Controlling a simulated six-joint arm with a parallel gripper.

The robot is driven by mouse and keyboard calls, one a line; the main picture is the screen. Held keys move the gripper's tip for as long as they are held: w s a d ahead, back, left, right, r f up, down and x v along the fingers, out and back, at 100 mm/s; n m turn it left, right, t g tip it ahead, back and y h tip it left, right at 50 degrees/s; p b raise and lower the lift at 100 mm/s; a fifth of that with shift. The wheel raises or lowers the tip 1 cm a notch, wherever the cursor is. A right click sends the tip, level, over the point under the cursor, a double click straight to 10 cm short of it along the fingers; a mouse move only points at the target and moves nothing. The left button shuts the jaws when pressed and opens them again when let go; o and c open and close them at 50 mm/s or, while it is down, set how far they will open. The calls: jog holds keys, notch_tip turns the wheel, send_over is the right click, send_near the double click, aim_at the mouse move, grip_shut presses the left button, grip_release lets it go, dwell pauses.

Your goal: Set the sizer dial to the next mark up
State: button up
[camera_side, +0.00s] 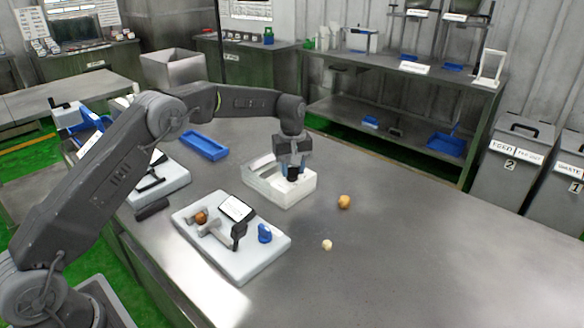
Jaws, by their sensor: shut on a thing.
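My gripper (293,166) points down over the right part of a white box-like unit (267,191) on the metal table. It is shut on a small dark round knob (292,175) that looks like a dial; its marks are too small to read. The fingers and wrist hide part of the knob and of the unit behind it.
Another white board (168,186) with dark fittings is at left. The table's right side is clear.

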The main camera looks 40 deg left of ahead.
aim_at(292, 168)
jog(key=shift+r, duration=0.1)
dwell(0.3)
jog(key=o, duration=0.9)
jog(key=shift+o, duration=0.2)
notch_tip(292, 168, up, 14)
